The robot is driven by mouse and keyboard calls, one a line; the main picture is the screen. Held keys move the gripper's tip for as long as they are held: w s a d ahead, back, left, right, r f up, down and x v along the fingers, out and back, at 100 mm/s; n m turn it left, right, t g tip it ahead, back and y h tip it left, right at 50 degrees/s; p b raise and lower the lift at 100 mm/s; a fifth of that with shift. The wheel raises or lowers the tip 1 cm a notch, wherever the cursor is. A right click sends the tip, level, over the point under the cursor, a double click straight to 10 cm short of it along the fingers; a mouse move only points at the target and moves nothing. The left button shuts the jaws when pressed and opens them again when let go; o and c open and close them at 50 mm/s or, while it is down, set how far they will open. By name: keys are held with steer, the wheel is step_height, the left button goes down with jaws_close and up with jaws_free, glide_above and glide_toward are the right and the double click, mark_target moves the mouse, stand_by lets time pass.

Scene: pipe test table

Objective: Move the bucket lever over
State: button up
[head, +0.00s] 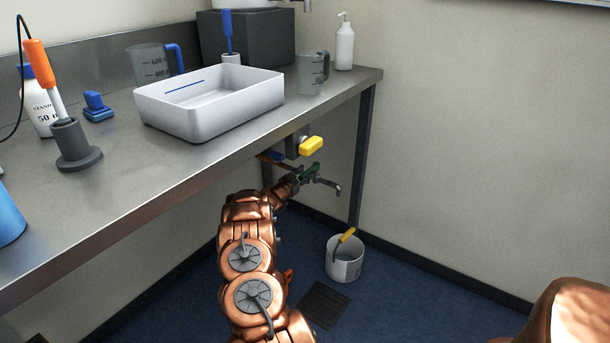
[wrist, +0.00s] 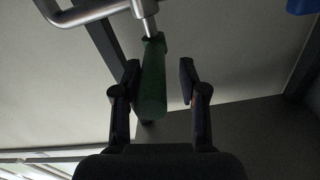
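A green lever handle (head: 312,169) is under the right end of the bench, above and left of the white bucket (head: 346,260). A bent metal spout (head: 329,184) is beside it. My gripper (head: 298,178) reaches up to the lever; its fingers are hard to make out in the head view. In the wrist view the green lever (wrist: 152,90) lies between the two fingers of my open gripper (wrist: 160,72). It is close to the left finger, with a clear gap to the right finger. I cannot tell whether the left finger touches it.
A yellow lever (head: 312,145) is just above the green one, and a blue one (head: 275,155) is to its left. The steel bench (head: 120,200) overhangs my arm, with a white basin (head: 210,105) on top. A bench leg (head: 361,160) stands behind. A dark floor grate (head: 324,305) lies near the bucket.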

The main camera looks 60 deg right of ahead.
steer(key=shift+o, duration=0.4)
steer(key=shift+s+d, duration=0.1)
steer(key=shift+s, duration=0.15)
steer(key=shift+f, duration=0.1)
steer(key=w+a, duration=0.1)
steer(key=a, duration=1.1)
steer(key=shift+w, duration=0.3)
